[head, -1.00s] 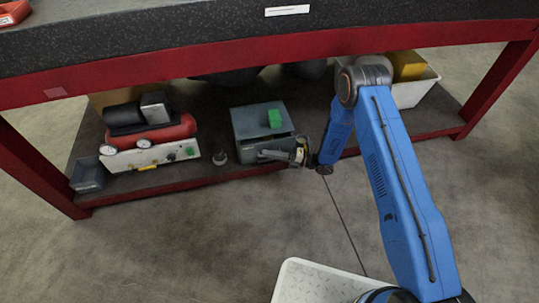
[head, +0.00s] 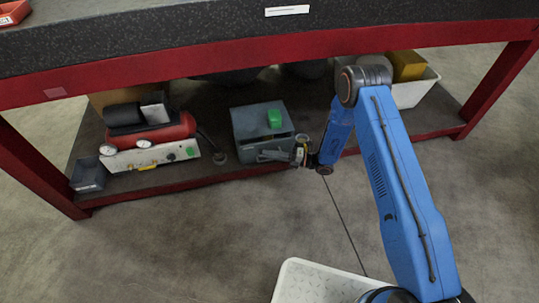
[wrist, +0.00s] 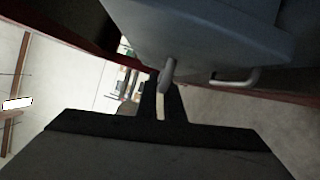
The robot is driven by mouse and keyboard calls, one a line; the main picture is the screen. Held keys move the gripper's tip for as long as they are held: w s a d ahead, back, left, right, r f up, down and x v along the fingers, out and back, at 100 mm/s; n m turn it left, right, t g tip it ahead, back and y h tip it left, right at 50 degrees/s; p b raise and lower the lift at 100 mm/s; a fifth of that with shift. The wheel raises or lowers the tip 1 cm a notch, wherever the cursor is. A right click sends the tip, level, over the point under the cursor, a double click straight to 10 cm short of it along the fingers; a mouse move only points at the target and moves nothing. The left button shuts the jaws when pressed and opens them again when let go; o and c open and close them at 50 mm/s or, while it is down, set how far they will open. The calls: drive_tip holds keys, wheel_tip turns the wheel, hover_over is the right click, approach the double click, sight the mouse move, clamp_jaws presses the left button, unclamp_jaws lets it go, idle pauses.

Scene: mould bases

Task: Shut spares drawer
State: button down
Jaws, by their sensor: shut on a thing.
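The grey cabinet (head: 258,120) stands on the lower shelf under the bench. Its drawer (head: 250,155) is at the front, below a dark gap, and seems to stick out a little; how far is hard to tell. My gripper (head: 264,156) is at the drawer front, reaching in from the right. In the wrist view, my gripper (wrist: 163,88) has its narrow dark fingertips shut on a grey handle piece (wrist: 168,70) under the blue-grey box. A bent grey handle (wrist: 238,78) shows to the right, clear of the fingers.
A green object (head: 274,118) lies on the cabinet. A red compressor (head: 150,135) and a small dark bin (head: 87,175) are to the left. A white bin (head: 415,92) is at the right. The red shelf edge (head: 190,184) runs below the drawer. The floor in front is clear.

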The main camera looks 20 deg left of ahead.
sight(273, 148)
drive_tip(key=shift+w, duration=0.1)
drive_tip(key=shift+w+a, duration=0.5)
drive_tip(key=shift+w, duration=0.4)
drive_tip(key=shift+w+a, duration=0.45)
drive_tip(key=shift+w, duration=0.4)
drive_tip(key=c, duration=1.9)
unclamp_jaws()
drive_tip(key=w+d+f, duration=0.1)
drive_tip(key=w+d, duration=0.1)
drive_tip(key=d, duration=1.5)
drive_tip(key=shift+w, duration=0.35)
drive_tip(key=shift+f, duration=0.1)
